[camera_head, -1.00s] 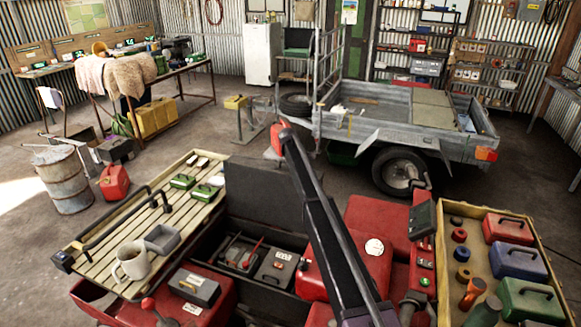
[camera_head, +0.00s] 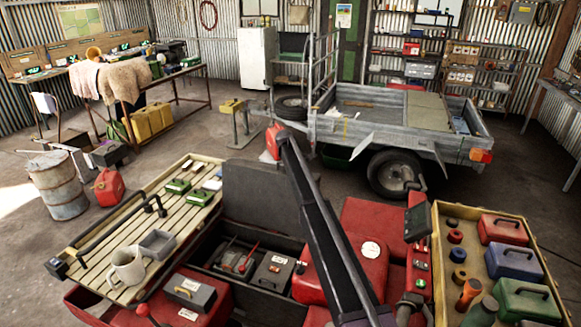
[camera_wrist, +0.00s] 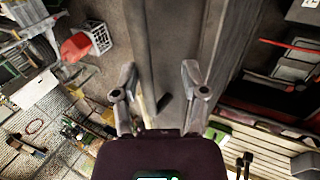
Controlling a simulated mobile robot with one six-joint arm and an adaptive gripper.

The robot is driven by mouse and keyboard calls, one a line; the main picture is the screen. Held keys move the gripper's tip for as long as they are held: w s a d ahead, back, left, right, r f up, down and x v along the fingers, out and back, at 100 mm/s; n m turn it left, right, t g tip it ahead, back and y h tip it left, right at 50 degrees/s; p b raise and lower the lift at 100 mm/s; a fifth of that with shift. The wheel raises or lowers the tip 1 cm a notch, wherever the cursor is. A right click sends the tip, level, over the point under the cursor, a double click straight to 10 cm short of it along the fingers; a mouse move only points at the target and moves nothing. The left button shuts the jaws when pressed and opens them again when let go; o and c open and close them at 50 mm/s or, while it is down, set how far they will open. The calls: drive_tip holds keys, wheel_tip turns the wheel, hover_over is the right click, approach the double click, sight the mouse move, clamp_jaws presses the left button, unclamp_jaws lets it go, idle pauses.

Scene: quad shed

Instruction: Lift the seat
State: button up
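The seat (camera_head: 258,188) is a dark grey panel. In the head view it stands roughly upright behind an open compartment (camera_head: 238,283). Part of it is hidden by my black arm link. In the wrist view my gripper (camera_wrist: 159,85) is open, with its two fingers well apart. A long grey panel that looks like the seat (camera_wrist: 175,45) runs down the picture behind and between the fingers. I cannot tell whether either finger touches it. My gripper's fingers do not show in the head view.
The compartment holds a battery (camera_head: 273,271). A slatted rack (camera_head: 122,259) with a mug (camera_head: 127,265) and green boxes lies left. A tray (camera_head: 443,214) of toolboxes stands right. A trailer (camera_head: 350,130) and a red jerry can (camera_head: 108,187) are behind, with bare floor between.

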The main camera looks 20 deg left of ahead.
drive_tip(key=shift+s+a, duration=0.1)
drive_tip(key=shift+s, duration=0.15)
